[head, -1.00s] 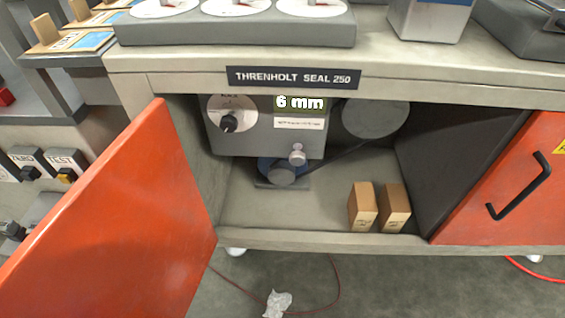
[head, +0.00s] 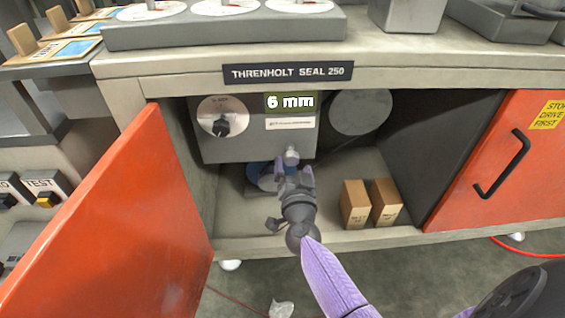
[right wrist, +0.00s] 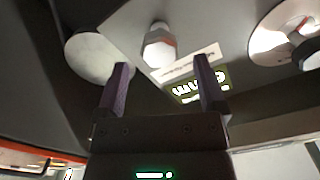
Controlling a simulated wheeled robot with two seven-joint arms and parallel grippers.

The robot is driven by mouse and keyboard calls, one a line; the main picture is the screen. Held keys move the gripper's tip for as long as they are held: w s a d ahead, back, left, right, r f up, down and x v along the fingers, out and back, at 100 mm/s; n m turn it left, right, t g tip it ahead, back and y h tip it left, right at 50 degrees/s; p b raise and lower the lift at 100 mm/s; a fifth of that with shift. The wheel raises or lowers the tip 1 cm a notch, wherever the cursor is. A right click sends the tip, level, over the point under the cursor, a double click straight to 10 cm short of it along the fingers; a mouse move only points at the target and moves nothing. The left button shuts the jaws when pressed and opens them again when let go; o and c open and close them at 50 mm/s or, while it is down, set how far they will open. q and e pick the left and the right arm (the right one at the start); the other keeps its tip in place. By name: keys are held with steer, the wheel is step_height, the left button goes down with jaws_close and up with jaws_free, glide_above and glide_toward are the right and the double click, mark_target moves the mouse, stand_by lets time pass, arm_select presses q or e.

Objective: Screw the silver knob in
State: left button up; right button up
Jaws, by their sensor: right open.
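My right gripper (head: 294,168) is in the cabinet opening, just below and in front of the knob. Its two purple fingers (right wrist: 163,85) are open and empty. The gripper hides part of the motor area beneath the knob. My left gripper is not in view.
An orange door (head: 115,215) stands open at left; another orange door (head: 500,160) with a black handle is at right. A black dial (head: 221,125) and a "6 mm" display (head: 290,101) are on the box.

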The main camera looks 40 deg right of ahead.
mark_target(293, 161)
steer(key=b+x, duration=0.1)
steer(key=x, duration=0.1)
steer(key=shift+w+d+f, duration=0.2)
steer(key=shift+w, duration=0.15)
steer(key=shift+w+d+r, duration=0.15)
steer(key=shift+w+d, duration=0.1)
steer(key=shift+w, duration=0.15)
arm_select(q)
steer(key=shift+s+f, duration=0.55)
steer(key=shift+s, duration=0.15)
